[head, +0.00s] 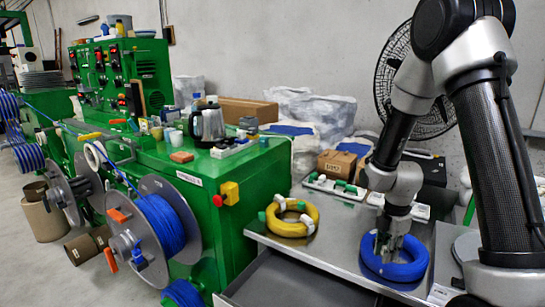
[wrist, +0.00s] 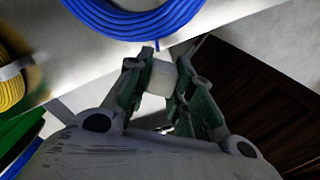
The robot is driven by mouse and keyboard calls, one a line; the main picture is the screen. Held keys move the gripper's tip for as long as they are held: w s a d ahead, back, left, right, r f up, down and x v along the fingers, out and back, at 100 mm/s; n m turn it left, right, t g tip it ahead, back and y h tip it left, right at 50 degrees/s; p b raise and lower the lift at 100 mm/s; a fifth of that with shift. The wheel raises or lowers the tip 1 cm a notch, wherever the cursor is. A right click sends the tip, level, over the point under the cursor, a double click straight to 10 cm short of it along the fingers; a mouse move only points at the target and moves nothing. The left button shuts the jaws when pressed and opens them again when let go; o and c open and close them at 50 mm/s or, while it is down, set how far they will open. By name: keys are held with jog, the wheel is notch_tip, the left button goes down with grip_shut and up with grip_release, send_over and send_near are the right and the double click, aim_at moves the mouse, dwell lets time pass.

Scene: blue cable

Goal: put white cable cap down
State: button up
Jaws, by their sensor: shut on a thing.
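My gripper (head: 388,248) points down over the blue cable coil (head: 406,270) on the metal table (head: 325,258). In the wrist view my gripper (wrist: 161,73) is shut on a small white cable cap (wrist: 160,80), held between the fingertips. The blue cable coil (wrist: 125,24) lies just beyond the fingertips there. I cannot tell whether the cap touches the cable. In the head view the cap cannot be made out between the fingers.
A yellow cable coil (head: 290,215) with green and white caps lies left on the table. Behind it is a white tray (head: 336,188) with green pieces. A cardboard box (head: 337,164) stands at the back. The green machine (head: 231,178) stands left. Bare table lies between the coils.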

jog(key=m, duration=0.2)
jog(key=w+m, duration=0.1)
jog(key=m, duration=0.2)
jog(key=shift+r, duration=0.15)
jog(key=w+a+m, duration=0.5)
jog(key=w+m, duration=0.1)
jog(key=m, duration=1)
jog(key=shift+a, duration=0.25)
jog(key=shift+a, duration=0.1)
